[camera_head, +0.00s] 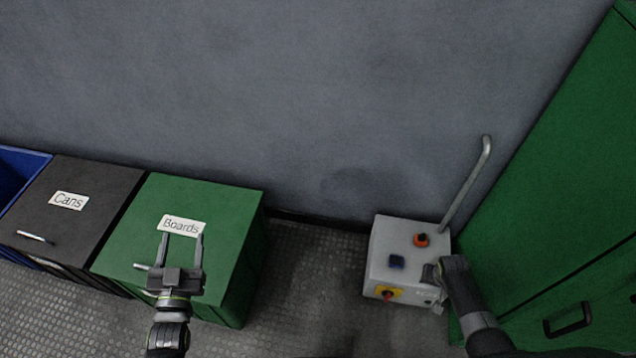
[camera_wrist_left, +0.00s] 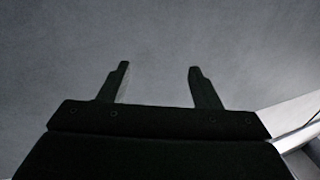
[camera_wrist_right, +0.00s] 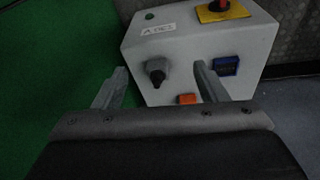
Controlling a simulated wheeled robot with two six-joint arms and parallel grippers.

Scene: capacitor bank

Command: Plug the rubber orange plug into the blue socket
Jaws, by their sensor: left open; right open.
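The blue socket (camera_head: 397,262) is on top of a light grey box (camera_head: 385,237); it also shows in the right wrist view (camera_wrist_right: 226,66). An orange piece with a dark centre (camera_head: 421,240) is on the box behind it; its orange edge (camera_wrist_right: 187,99) shows in the right wrist view. I cannot tell whether this is the plug. My right gripper (camera_head: 431,272) is open at the box's right side. In the right wrist view its fingers appear either side of a black knob-like part (camera_wrist_right: 157,74); contact is unclear. My left gripper (camera_head: 181,237) is open and empty above the green bin.
The green "Boards" bin (camera_head: 230,210), dark "Cans" bin (camera_head: 95,180) and a blue bin (camera_head: 22,170) stand at left. A metal handle (camera_head: 468,180) rises behind the box. A green cabinet (camera_head: 560,190) stands close at right. Floor is clear between bins and box.

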